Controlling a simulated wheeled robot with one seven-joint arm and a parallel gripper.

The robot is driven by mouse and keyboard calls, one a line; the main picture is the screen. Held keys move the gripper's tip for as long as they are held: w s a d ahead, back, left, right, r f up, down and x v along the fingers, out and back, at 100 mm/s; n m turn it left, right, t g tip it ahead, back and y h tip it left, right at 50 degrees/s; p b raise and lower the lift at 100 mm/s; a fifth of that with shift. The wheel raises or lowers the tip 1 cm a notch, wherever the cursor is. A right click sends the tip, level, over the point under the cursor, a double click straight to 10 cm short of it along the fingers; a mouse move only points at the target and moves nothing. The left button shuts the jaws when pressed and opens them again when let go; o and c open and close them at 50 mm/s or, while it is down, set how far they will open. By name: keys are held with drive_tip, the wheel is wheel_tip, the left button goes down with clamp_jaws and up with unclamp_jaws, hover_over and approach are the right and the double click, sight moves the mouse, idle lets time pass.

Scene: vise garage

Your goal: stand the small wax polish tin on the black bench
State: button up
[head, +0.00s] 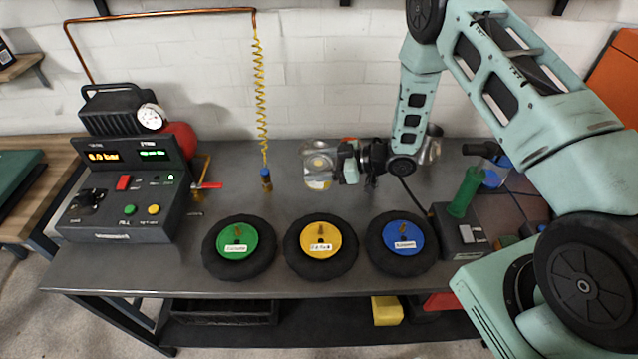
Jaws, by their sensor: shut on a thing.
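My gripper (342,166) reaches in from the right over the back middle of the black bench (290,203), its fingers toward the left. It is shut on a shiny, pale round container with a yellowish patch (318,168) at its fingertips, which looks like the wax polish tin. The label is too small to read. The fingers and wrist hide part of what lies behind them. I cannot tell whether the container touches the bench top or hangs just above it.
Three black wheels with green (237,241), yellow (321,239) and blue (402,235) hubs lie along the front. A control box (125,205) and compressor (122,110) stand left. A yellow coiled hose (260,95) hangs to the bench. A green-handled tool (465,192) stands right.

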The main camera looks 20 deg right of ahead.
drive_tip(key=shift+f+p, duration=0.7)
drive_tip(key=shift+f, duration=2.4)
drive_tip(key=shift+f, duration=0.1)
drive_tip(key=o, duration=1.2)
drive_tip(key=shift+f, duration=0.1)
